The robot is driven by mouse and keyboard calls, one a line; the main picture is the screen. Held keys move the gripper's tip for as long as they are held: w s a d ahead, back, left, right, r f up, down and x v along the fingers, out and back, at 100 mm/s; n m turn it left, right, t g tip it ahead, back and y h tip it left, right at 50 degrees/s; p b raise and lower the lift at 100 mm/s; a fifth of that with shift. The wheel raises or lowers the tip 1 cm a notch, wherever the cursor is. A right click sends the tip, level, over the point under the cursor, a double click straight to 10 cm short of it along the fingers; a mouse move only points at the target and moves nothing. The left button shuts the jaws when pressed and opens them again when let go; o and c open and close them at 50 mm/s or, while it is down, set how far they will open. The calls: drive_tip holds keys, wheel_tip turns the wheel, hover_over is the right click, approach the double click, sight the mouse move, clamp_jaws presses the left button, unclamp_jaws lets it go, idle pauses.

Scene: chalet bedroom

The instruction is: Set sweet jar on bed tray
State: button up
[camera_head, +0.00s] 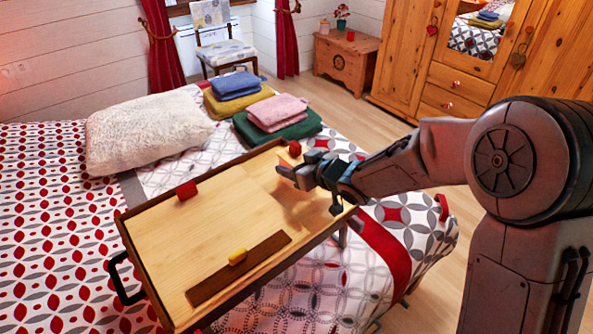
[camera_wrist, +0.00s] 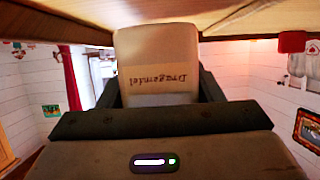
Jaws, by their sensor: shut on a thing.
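My gripper (camera_head: 304,172) is over the right part of the wooden bed tray (camera_head: 210,222), near its right edge. In the wrist view my gripper (camera_wrist: 160,100) is shut on the sweet jar (camera_wrist: 155,55), a pale jar with upside-down lettering between the two fingers. The wrist picture appears inverted, with the tray's wood (camera_wrist: 255,20) along the top. In the head view the fingers mostly hide the jar. Whether its base touches the tray, I cannot tell.
The tray stands on the bed. It carries a red block (camera_head: 187,190) on the left, a dark strip (camera_head: 215,284) and a yellow piece (camera_head: 238,257) in front. Folded towels (camera_head: 277,112) and a white pillow (camera_head: 150,133) lie behind. The tray's middle is clear.

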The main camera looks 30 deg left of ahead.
drive_tip(key=shift+f, duration=0.55)
drive_tip(key=shift+f, duration=0.15)
drive_tip(key=o, duration=1.3)
drive_tip(key=shift+f, duration=0.1)
